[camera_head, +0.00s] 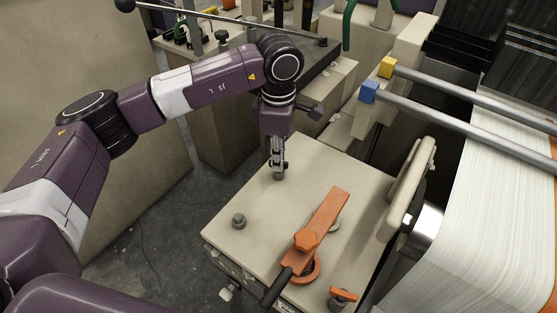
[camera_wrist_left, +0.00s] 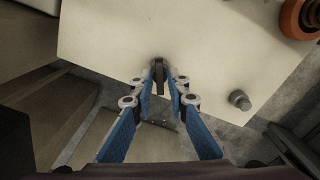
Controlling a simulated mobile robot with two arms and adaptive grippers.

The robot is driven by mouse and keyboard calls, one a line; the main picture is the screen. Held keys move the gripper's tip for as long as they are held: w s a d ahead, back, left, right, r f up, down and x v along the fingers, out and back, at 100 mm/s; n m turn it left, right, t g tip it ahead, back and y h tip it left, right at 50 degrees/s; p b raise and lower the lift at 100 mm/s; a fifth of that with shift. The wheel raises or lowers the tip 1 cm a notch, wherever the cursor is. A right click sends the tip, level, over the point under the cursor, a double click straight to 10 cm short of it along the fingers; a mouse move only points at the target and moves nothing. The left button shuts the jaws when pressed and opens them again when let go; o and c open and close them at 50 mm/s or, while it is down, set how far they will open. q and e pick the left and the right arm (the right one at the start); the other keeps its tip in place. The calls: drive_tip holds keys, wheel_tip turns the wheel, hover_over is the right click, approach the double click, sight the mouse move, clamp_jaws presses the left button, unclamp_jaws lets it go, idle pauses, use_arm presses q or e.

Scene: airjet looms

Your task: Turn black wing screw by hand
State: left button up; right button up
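The black wing screw (camera_wrist_left: 158,68) stands near the edge of the beige machine top in the left wrist view, its narrow wing pointing toward my gripper. In the head view, the screw (camera_head: 279,175) is a small dark knob, partly covered by the gripper. My left gripper (camera_head: 278,166) points down right over it. In the left wrist view, the gripper's blue-padded fingers (camera_wrist_left: 161,88) lie on either side of the wing, with a narrow gap seeming to show. Whether either finger touches it is hard to see. My right gripper is in neither view.
A second grey knob (camera_head: 238,220) stands on the beige top (camera_head: 235,243). An orange lever (camera_head: 325,218) and a small orange handle (camera_head: 343,294) are to its right. Metal rods (camera_head: 455,117) and white yarn (camera_head: 500,215) lie farther right. Dark floor shows at left.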

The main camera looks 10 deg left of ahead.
use_arm(q)
drive_tip(key=shift+o, duration=0.6)
drive_tip(key=shift+r, duration=0.1)
drive_tip(key=shift+r, duration=0.15)
drive_tip(key=shift+r+p, duration=1.5)
drive_tip(key=shift+r, duration=1.3)
